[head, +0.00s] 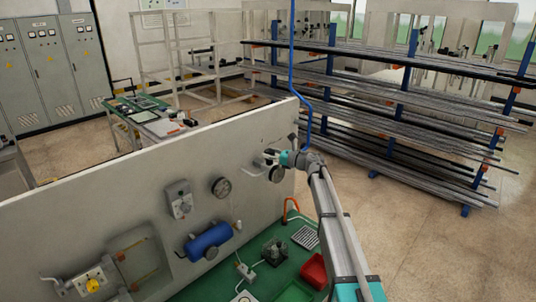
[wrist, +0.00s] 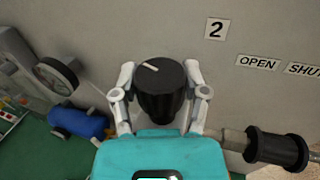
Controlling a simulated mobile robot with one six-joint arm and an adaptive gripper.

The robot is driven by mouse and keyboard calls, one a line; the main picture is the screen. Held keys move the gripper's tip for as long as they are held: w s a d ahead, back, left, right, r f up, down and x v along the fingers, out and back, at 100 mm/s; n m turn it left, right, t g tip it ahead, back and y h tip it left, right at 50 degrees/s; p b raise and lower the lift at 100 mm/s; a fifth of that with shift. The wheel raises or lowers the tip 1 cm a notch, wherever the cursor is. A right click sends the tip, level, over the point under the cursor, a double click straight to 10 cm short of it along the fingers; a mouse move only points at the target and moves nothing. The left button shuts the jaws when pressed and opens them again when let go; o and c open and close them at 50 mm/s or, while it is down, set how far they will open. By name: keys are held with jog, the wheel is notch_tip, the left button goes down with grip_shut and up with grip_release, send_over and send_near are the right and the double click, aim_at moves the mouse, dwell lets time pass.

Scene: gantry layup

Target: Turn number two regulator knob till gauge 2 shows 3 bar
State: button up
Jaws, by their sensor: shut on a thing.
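The number two regulator knob (wrist: 160,88) is a black round knob with a short white mark at its upper left rim. A white label with a 2 (wrist: 216,29) is on the wall above and to the right of it. My gripper (wrist: 160,100) is shut on the knob, one finger on each side. In the head view my gripper (head: 284,158) is at the wall, and the knob is mostly hidden there. A round gauge (head: 221,187) is on the wall left of my gripper.
A black handle (wrist: 276,148) on a pipe is close to the right of my gripper, below OPEN (wrist: 258,62) and SHUT (wrist: 304,69) labels. A blue cylinder (head: 208,241) and a grey box (head: 180,200) are farther left. A red bin (head: 314,270) is below.

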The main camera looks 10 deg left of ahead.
jog(key=shift+w, duration=0.15)
jog(key=o, duration=1.2)
jog(key=shift+c, duration=0.2)
jog(key=shift+d, duration=0.1)
jog(key=v, duration=1.2)
jog(key=shift+m+t, duration=0.3)
jog(key=shift+t, duration=0.1)
